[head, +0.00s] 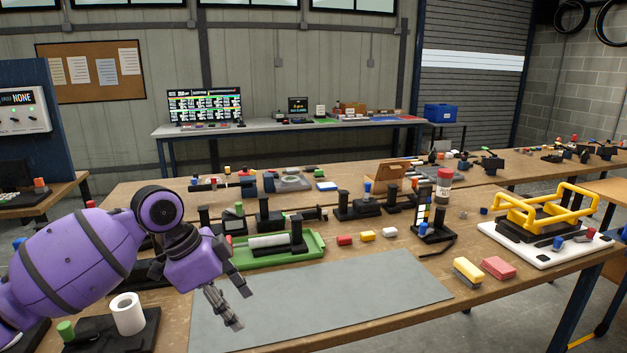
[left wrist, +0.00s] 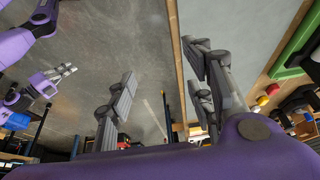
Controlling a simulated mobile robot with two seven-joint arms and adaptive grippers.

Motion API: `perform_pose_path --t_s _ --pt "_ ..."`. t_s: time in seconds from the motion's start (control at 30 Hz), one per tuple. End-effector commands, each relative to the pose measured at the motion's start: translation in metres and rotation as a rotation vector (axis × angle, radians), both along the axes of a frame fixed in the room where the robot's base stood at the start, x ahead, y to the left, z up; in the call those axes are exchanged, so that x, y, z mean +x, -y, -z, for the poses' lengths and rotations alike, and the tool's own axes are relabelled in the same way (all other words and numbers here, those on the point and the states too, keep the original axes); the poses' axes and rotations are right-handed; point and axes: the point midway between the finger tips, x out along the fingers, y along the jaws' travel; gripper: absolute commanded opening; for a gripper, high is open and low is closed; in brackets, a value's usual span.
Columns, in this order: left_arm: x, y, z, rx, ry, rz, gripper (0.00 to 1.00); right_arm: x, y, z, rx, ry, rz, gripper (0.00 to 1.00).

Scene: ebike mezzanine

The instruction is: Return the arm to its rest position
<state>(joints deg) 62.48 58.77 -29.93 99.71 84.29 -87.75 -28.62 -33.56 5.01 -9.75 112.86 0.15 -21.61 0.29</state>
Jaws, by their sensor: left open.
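My left arm is purple and comes in from the left in the head view. Its gripper (head: 240,308) points down over the left part of the grey mat (head: 330,300), with its fingers apart and nothing between them. In the left wrist view the same open gripper (left wrist: 165,85) shows its grey fingers spread on either side of the table edge, with bare floor and mat behind. Another purple arm of mine with a small grey gripper (left wrist: 62,74) shows at the left of that view, too small to tell its opening. It is not in the head view.
Close to my left arm are a white cylinder (head: 128,314) on a black base and a green tray (head: 270,250). A white board (head: 545,245) with a yellow frame (head: 545,207) stands at right. Yellow and red blocks (head: 498,268) lie beside the mat, which is bare.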

Motion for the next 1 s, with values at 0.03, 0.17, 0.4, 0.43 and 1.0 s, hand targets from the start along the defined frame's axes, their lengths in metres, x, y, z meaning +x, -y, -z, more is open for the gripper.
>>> perform_pose_path --t_s 0.03,0.17,0.4,0.43,1.0 --pt "-0.006 0.006 0.027 -0.018 -0.015 -0.021 0.48 0.001 0.000 -0.002 -0.001 0.003 -0.001 0.00" --pt "-0.011 0.017 0.072 -0.058 -0.007 -0.083 0.48 -0.001 0.001 -0.003 -0.002 0.001 -0.002 0.00" --pt "-0.039 0.037 0.167 -0.158 0.008 -0.247 0.48 0.011 -0.002 -0.011 0.004 0.022 -0.004 0.00" --pt "-0.046 0.040 0.181 -0.174 0.011 -0.278 0.48 0.012 -0.003 -0.012 0.005 0.024 -0.004 0.00" --pt "-0.247 0.009 0.349 -0.329 0.170 -0.999 0.48 0.008 -0.008 -0.018 0.018 0.016 0.003 0.00"
